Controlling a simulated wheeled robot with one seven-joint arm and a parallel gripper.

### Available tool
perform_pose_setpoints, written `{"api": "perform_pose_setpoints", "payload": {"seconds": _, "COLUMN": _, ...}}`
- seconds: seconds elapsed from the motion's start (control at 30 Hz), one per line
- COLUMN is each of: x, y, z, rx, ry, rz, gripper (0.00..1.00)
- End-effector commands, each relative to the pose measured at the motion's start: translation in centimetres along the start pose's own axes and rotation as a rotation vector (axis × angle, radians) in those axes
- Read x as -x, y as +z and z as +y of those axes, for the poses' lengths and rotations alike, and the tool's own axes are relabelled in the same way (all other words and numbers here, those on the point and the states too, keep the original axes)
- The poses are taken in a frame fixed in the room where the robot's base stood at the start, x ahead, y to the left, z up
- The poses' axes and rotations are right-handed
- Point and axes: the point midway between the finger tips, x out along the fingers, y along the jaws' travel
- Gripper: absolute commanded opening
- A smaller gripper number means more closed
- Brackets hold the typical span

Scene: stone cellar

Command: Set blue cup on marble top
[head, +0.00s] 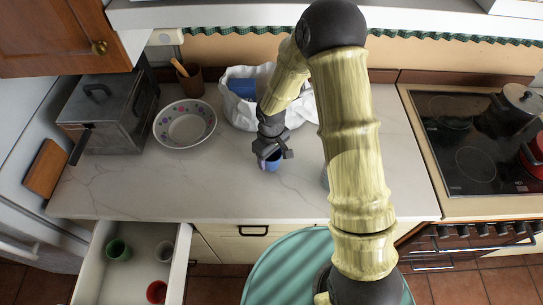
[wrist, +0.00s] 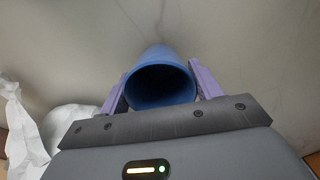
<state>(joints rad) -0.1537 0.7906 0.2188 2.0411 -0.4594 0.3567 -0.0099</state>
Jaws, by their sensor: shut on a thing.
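A blue cup (wrist: 160,78) is between the two purple fingers of my gripper (wrist: 162,88) in the wrist view, its open mouth facing the camera. My gripper is shut on it. In the head view my gripper (head: 272,155) is over the front middle of the marble top (head: 150,185), with the blue cup (head: 271,165) below it, partly hidden by the fingers. The cup is at or just above the marble surface; I cannot tell whether it touches.
A patterned bowl (head: 186,141), a metal box (head: 108,112) and a white bag (head: 240,112) stand behind and left. A cooktop (head: 470,135) is right. An open drawer (head: 137,277) holds green, white and red cups. The marble front left is clear.

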Motion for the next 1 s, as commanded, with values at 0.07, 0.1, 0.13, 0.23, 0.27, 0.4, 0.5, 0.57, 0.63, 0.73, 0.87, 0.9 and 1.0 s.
{"api": "perform_pose_setpoints", "payload": {"seconds": 0.07, "x": -0.73, "y": 0.01, "z": -0.06, "rx": 0.002, "ry": 0.000, "rz": -0.001, "gripper": 0.38}}
{"api": "perform_pose_setpoints", "payload": {"seconds": 0.1, "x": -0.95, "y": 0.02, "z": -0.04, "rx": 0.001, "ry": 0.000, "rz": -0.001, "gripper": 0.38}}
{"api": "perform_pose_setpoints", "payload": {"seconds": 0.13, "x": -1.03, "y": 0.02, "z": -0.02, "rx": 0.001, "ry": 0.000, "rz": 0.000, "gripper": 0.38}}
{"api": "perform_pose_setpoints", "payload": {"seconds": 0.23, "x": -1.03, "y": -0.01, "z": 0.00, "rx": 0.000, "ry": 0.001, "rz": 0.001, "gripper": 0.38}}
{"api": "perform_pose_setpoints", "payload": {"seconds": 0.27, "x": -1.03, "y": -0.01, "z": -0.01, "rx": 0.001, "ry": 0.001, "rz": 0.001, "gripper": 0.38}}
{"api": "perform_pose_setpoints", "payload": {"seconds": 0.4, "x": -1.22, "y": -0.01, "z": -0.02, "rx": 0.001, "ry": 0.001, "rz": 0.001, "gripper": 0.38}}
{"api": "perform_pose_setpoints", "payload": {"seconds": 0.5, "x": -1.31, "y": -0.01, "z": -0.02, "rx": 0.001, "ry": 0.001, "rz": 0.000, "gripper": 0.70}}
{"api": "perform_pose_setpoints", "payload": {"seconds": 0.57, "x": -1.28, "y": 0.00, "z": -0.02, "rx": 0.001, "ry": 0.000, "rz": 0.000, "gripper": 0.82}}
{"api": "perform_pose_setpoints", "payload": {"seconds": 0.63, "x": -1.28, "y": -0.01, "z": -0.02, "rx": 0.001, "ry": 0.000, "rz": 0.000, "gripper": 0.86}}
{"api": "perform_pose_setpoints", "payload": {"seconds": 0.73, "x": -1.27, "y": -0.01, "z": -0.03, "rx": 0.001, "ry": 0.000, "rz": 0.000, "gripper": 0.86}}
{"api": "perform_pose_setpoints", "payload": {"seconds": 0.87, "x": -1.23, "y": -0.01, "z": -0.02, "rx": 0.001, "ry": 0.000, "rz": 0.001, "gripper": 0.86}}
{"api": "perform_pose_setpoints", "payload": {"seconds": 0.9, "x": -1.14, "y": -0.01, "z": -0.02, "rx": 0.001, "ry": 0.000, "rz": 0.001, "gripper": 0.86}}
{"api": "perform_pose_setpoints", "payload": {"seconds": 1.0, "x": -0.77, "y": -0.03, "z": 0.03, "rx": 0.000, "ry": 0.001, "rz": 0.002, "gripper": 0.86}}
